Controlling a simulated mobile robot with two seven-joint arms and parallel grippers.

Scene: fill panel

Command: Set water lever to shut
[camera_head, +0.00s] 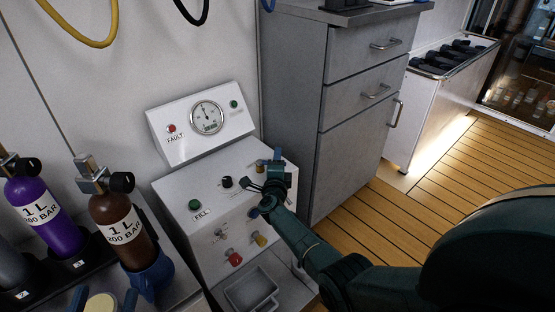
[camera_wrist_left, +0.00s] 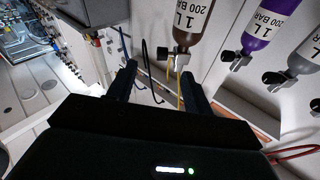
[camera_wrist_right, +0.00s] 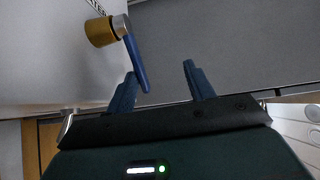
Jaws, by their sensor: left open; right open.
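The water lever (camera_wrist_right: 137,62) is a blue handle on a brass-coloured fitting (camera_wrist_right: 100,30), with part of its printed label beside it in the right wrist view. In the head view its blue handle (camera_head: 277,154) stands at the panel's upper right corner. My right gripper (camera_wrist_right: 160,82) is open. The lever's tip shows between its fingers, nearer the left one; I cannot tell whether they touch. In the head view my right gripper partly covers the panel's right side. My left gripper (camera_wrist_left: 157,82) is open and empty, near the gas bottles.
The white fill panel (camera_head: 185,225) carries a gauge (camera_head: 207,117), a green button (camera_head: 195,204), a black knob (camera_head: 227,182) and a red knob (camera_head: 235,258). Brown (camera_head: 122,232) and purple (camera_head: 48,215) bottles stand at left. A grey cabinet (camera_head: 300,90) rises close behind the lever.

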